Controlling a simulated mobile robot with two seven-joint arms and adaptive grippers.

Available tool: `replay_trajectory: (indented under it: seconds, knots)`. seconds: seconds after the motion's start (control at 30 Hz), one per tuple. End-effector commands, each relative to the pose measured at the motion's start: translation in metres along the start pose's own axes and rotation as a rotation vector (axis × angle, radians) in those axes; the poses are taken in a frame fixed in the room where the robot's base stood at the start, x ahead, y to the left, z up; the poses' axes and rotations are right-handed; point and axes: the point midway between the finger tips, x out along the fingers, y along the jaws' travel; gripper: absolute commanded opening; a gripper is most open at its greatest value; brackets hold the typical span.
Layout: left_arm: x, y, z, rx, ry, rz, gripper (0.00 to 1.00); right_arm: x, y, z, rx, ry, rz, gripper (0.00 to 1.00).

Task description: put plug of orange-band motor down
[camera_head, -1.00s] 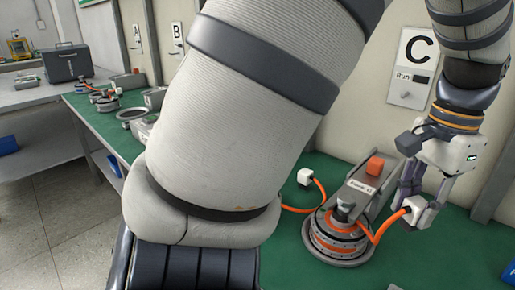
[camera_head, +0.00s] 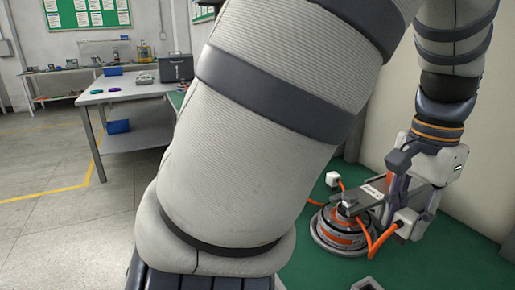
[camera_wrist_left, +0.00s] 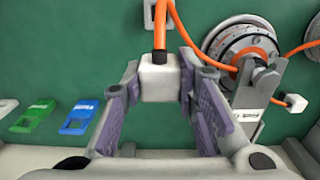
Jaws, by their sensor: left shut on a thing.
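The orange-band motor (camera_head: 338,232) stands on the green bench top, with an orange cable running from it to a white plug (camera_head: 407,223). My left gripper (camera_head: 404,210) is shut on this plug, to the right of the motor. In the left wrist view the plug (camera_wrist_left: 160,77) sits between the purple-padded fingers, its cable leading up. There the motor (camera_wrist_left: 242,48) is at upper right. I cannot tell whether the plug touches the bench. A second white plug (camera_head: 333,179) on an orange cable stands behind the motor. My right gripper is not in view.
Green (camera_wrist_left: 33,116) and blue (camera_wrist_left: 81,117) pieces lie left in the wrist view. A grey frame (camera_head: 366,284) lies near the front. My large arm hides much of the bench.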

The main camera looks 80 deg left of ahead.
Motion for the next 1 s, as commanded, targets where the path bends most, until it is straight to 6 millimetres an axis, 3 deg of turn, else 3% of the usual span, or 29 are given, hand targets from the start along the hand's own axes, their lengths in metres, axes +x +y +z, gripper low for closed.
replay_trajectory:
  seconds: [0.27, 0.43, 0.7, 1.0]
  knots:
    - [0.006, 0.004, -0.001, 0.001, -0.023, 0.007, 0.0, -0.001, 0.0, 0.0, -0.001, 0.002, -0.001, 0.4]
    - [0.012, 0.018, -0.024, 0.003, 0.005, 0.012, 0.0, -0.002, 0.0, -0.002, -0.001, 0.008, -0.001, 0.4]
    - [0.054, 0.059, -0.082, -0.002, -0.004, -0.001, 0.0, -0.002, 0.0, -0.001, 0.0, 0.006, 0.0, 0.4]
    - [0.093, 0.077, -0.106, -0.001, -0.007, -0.002, 0.0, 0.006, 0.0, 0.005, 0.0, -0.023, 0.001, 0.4]
